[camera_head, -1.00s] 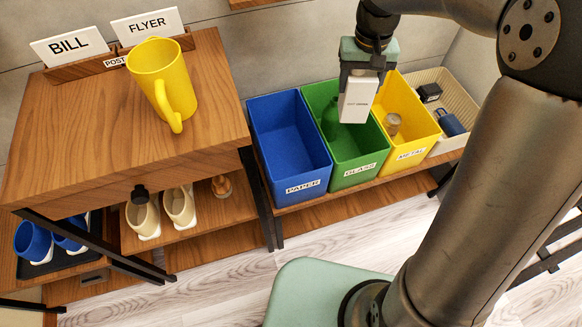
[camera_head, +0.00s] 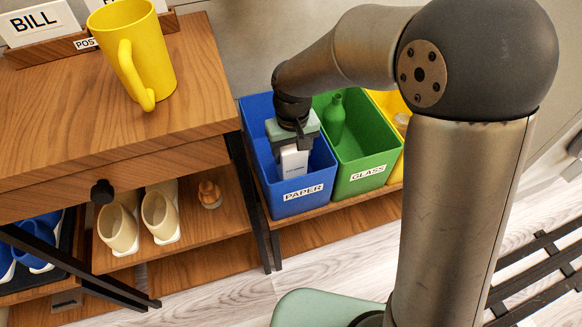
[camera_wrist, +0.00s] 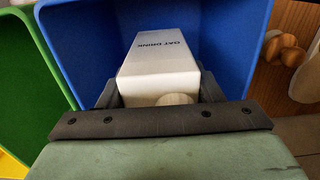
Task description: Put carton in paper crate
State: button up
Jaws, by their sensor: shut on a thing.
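The white carton (camera_head: 293,160) is between the fingers of my gripper (camera_head: 293,146), which is shut on it. In the wrist view the carton (camera_wrist: 160,63) reads "OAT DRINK" and sits between the two dark fingers (camera_wrist: 158,90). The blue crate labelled PAPER (camera_head: 302,207) stands on the low shelf. The carton is inside the outline of this crate, with its lower part below rim level in the head view. Whether it touches the crate floor cannot be told. The blue crate (camera_wrist: 228,30) also surrounds the carton in the wrist view.
The green GLASS crate (camera_head: 367,174), holding a green bottle (camera_head: 334,119), is right beside the blue one. A yellow crate (camera_head: 396,172) is partly hidden by my arm. A wooden cabinet (camera_head: 190,75) with a yellow mug (camera_head: 140,50) stands to the left.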

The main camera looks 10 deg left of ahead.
aim_at(292, 165)
jog(key=shift+f+b, duration=0.7)
jog(key=shift+f, duration=2.05)
jog(key=shift+f, duration=0.2)
jog(key=o, duration=0.9)
jog(key=shift+o, duration=0.2)
jog(key=shift+r, duration=0.1)
